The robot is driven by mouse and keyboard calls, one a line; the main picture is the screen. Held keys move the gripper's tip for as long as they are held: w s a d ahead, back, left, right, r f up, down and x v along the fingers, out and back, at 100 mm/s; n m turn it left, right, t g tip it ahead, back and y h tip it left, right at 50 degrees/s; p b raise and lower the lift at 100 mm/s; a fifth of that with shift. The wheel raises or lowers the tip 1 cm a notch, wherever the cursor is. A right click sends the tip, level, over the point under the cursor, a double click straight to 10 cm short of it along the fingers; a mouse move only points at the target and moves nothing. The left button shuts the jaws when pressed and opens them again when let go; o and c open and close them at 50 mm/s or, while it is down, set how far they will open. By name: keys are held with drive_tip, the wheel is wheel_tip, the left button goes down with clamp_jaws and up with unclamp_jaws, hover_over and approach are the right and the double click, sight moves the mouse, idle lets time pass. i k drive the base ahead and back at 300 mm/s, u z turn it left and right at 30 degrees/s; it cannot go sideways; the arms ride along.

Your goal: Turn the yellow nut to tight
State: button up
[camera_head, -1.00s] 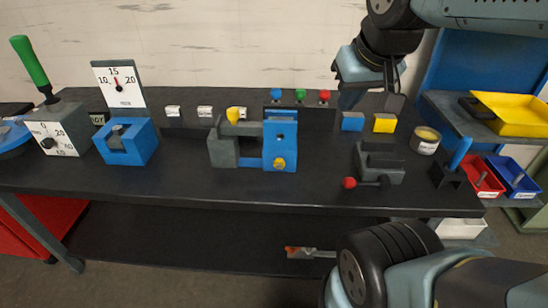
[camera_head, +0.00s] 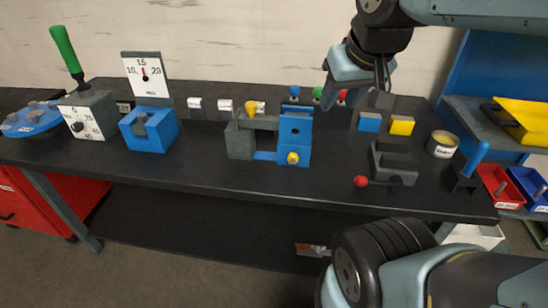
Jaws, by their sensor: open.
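The yellow nut (camera_head: 292,157) sits low on the front face of a blue upright block (camera_head: 295,130). That block stands at the right end of a grey and blue fixture (camera_head: 239,143) in the middle of the bench. A second yellow piece, a rounded knob (camera_head: 250,107), sits on top of the fixture's grey part. My gripper (camera_head: 352,82) is up at the back right of the fixture, above the bench and apart from the nut. Its jaws are open and hold nothing that I can see. It partly hides the coloured buttons behind it.
A gauge (camera_head: 145,75) over a blue cradle (camera_head: 150,130) and a green-handled lever (camera_head: 66,52) stand left. A grey vise (camera_head: 393,163) with a red-knobbed handle, blue block (camera_head: 369,122), yellow block (camera_head: 402,125) and tin (camera_head: 442,144) stand right. Bare bench lies before the fixture.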

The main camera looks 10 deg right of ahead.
sight(293, 159)
drive_tip(key=u, duration=1.3)
drive_tip(key=k, duration=1.8)
drive_tip(key=z, duration=1.35)
drive_tip(key=i, duration=1.05)
drive_tip(key=u, duration=0.05)
